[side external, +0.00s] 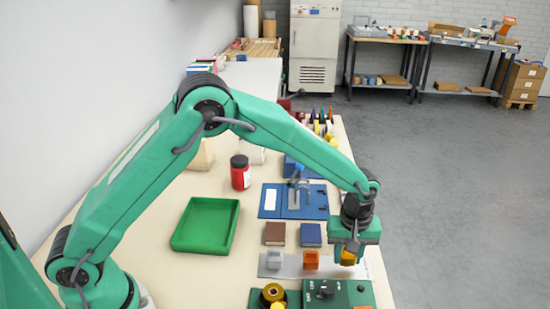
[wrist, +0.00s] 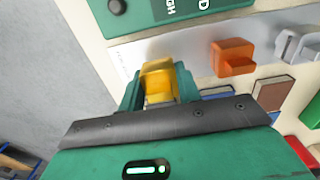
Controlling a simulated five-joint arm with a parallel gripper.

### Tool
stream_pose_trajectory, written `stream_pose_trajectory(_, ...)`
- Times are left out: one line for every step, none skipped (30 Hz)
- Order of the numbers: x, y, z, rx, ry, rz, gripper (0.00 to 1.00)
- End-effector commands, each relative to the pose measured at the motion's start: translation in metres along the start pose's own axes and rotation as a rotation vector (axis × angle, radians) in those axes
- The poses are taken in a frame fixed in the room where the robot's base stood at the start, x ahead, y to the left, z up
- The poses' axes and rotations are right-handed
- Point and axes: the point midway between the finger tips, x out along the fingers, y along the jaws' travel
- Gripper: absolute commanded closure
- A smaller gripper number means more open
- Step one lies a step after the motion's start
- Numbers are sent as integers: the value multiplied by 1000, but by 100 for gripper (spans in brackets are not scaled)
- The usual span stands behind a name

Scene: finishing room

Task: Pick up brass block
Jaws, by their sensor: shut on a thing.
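The brass block (side external: 348,258) is a small golden-yellow block at the right end of a pale strip (side external: 288,271). My gripper (side external: 348,252) points down over it and is shut on it. In the wrist view the brass block (wrist: 158,78) sits between the two green fingers of my gripper (wrist: 158,88), which cover its sides. I cannot tell whether the block touches the strip or is just above it.
An orange block (side external: 311,260) and a grey block (side external: 274,260) stand left of the brass block. A green device with a black knob (side external: 326,289) is in front. Brown and blue blocks (side external: 274,234) lie behind. A green tray (side external: 233,228) is empty at the left.

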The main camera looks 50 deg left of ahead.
Motion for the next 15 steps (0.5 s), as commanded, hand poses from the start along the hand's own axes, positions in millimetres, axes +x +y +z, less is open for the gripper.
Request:
stream_pose_trajectory(-8, 1, 0, 0, 2, 5, 96)
stream_pose_trajectory(-12, 1, 0, 0, 2, 6, 96)
stream_pose_trajectory(-18, 1, 0, 0, 2, 5, 96)
stream_pose_trajectory(-23, 1, 0, 0, 2, 6, 96)
stream_pose_trajectory(-28, 1, 1, 1, 2, 6, 96)
stream_pose_trajectory(-30, 0, 10, 4, 1, 4, 96)
stream_pose_trajectory(-33, -2, 15, 5, 1, 3, 96)
stream_pose_trajectory(-36, -2, 20, 4, 1, 3, 96)
stream_pose_trajectory(-40, -4, 27, 5, 1, 3, 96)
stream_pose_trajectory(-44, -5, 32, 5, 1, 3, 96)
stream_pose_trajectory(-47, -6, 38, 4, 1, 4, 96)
stream_pose_trajectory(-51, -7, 45, 5, 1, 3, 96)
stream_pose_trajectory(-54, -8, 50, 5, 1, 4, 96)
stream_pose_trajectory(-58, -9, 56, 4, 1, 4, 96)
stream_pose_trajectory(-62, -10, 62, 5, 1, 4, 96)
